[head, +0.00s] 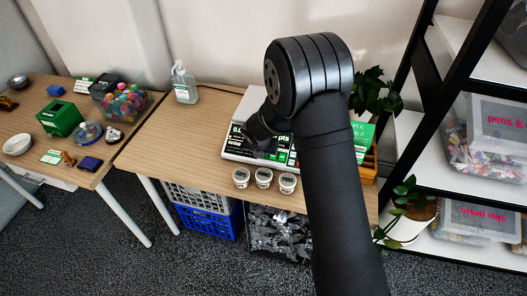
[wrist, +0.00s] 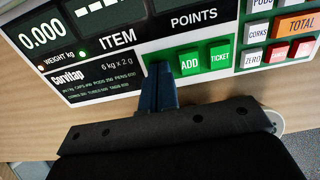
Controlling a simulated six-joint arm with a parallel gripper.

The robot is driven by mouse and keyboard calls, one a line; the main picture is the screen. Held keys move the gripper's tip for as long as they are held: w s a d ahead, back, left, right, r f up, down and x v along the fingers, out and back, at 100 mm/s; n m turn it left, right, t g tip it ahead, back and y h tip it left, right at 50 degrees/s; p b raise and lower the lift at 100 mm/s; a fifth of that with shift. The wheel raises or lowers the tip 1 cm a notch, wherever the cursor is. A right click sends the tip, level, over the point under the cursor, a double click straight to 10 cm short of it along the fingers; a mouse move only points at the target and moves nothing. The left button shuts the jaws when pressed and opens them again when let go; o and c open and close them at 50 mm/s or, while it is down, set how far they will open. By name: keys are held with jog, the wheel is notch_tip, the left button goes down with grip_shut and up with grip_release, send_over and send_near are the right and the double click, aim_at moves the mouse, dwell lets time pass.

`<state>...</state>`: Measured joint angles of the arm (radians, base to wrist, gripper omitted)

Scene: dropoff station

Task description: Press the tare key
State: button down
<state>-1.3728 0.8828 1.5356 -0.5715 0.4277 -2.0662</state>
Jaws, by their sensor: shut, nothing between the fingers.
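The scale (head: 232,146) stands on the wooden table, and its sloped front panel fills the top of the wrist view (wrist: 100,75). My gripper (wrist: 160,72) is shut and empty, its fingertips over the panel at the left end of the green key row. They cover part of a green key there, left of the ADD key (wrist: 189,62) and TICKET key (wrist: 219,56). Contact cannot be told. Right of these are the ZERO key (wrist: 252,58) and two red keys (wrist: 278,51) with unclear labels. I cannot read a tare label. The weight display (wrist: 42,36) reads 0.000. In the head view my arm hides much of the scale.
Several small white tubs (head: 263,177) stand at the table's front edge, before the scale. A pump bottle (head: 184,84) stands at the back left. A potted plant (head: 407,222) and black-framed shelves (head: 465,187) are at right.

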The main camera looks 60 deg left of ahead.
jog(key=shift+w+f, duration=0.15)
jog(key=shift+f, duration=0.2)
jog(key=shift+d+r, duration=0.1)
jog(key=shift+r, duration=0.5)
jog(key=v, duration=0.7)
jog(key=shift+s+r, duration=0.2)
jog(key=shift+s, duration=0.1)
jog(key=v, duration=0.6)
jog(key=shift+d+r, duration=0.2)
jog(key=shift+r, duration=0.1)
jog(key=shift+f, duration=0.1)
